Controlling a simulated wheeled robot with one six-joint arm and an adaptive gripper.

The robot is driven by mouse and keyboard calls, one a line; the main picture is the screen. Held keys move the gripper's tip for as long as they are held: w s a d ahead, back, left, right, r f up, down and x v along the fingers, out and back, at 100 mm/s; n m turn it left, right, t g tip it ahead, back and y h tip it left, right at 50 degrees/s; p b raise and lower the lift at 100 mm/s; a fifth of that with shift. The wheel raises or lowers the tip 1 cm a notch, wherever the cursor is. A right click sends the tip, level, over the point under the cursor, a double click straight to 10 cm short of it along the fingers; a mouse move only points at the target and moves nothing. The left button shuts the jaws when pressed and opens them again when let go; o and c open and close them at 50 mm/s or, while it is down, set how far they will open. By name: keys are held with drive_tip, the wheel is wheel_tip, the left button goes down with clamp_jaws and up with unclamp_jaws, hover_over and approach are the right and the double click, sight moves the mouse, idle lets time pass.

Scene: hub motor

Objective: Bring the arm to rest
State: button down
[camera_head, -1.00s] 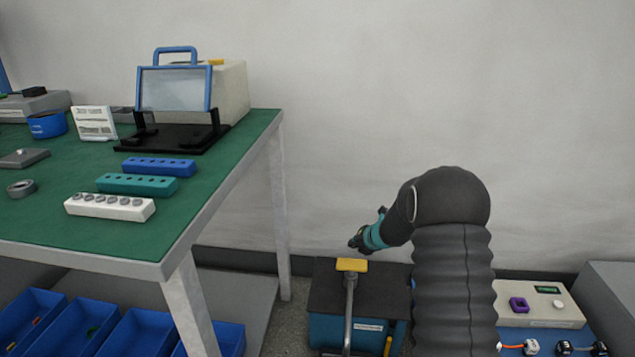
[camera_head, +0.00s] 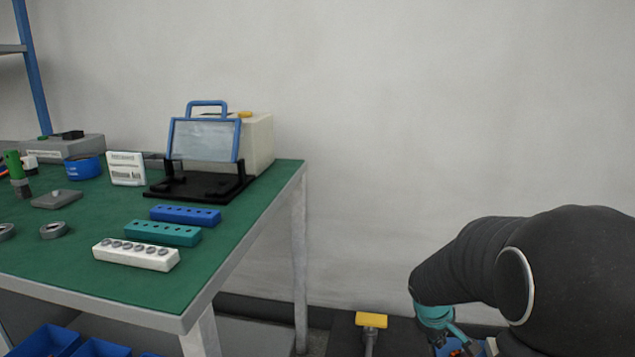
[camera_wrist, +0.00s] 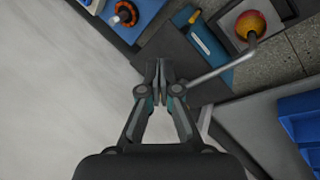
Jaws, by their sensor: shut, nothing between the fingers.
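My gripper (camera_wrist: 160,75) is in the middle of the wrist view, its two fingers together with nothing between them. In the head view my dark, sleeved arm is bent at the lower right. Only the teal wrist part shows there, at the bottom edge; the fingertips are out of sight. In the wrist view the fingers show in front of a dark-topped teal box (camera_wrist: 205,55). I cannot tell the distance between them.
A green-topped workbench (camera_head: 215,262) stands at left with a framed blue-handled fixture (camera_head: 204,140) and hole blocks (camera_head: 163,232). A yellow-topped lever (camera_head: 371,320) rises beside my arm. Blue bins (camera_head: 48,342) sit under the bench. The wall behind is bare.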

drive_tip(key=s+a+r+m+t+y, duration=0.1)
drive_tip(key=s+a+r+m, duration=0.1)
drive_tip(key=s+r, duration=0.3)
drive_tip(key=s+a+r+m+y+p, duration=0.1)
drive_tip(key=s+a+r, duration=0.4)
drive_tip(key=s, duration=0.6)
drive_tip(key=s+a+r+m+t+y, duration=0.1)
drive_tip(key=s+a+r+m, duration=0.2)
drive_tip(key=s+r, duration=0.3)
drive_tip(key=shift+s+a+r+t+y, duration=0.25)
drive_tip(key=shift+s+a, duration=0.5)
drive_tip(key=shift+s, duration=0.5)
drive_tip(key=shift+f, duration=0.2)
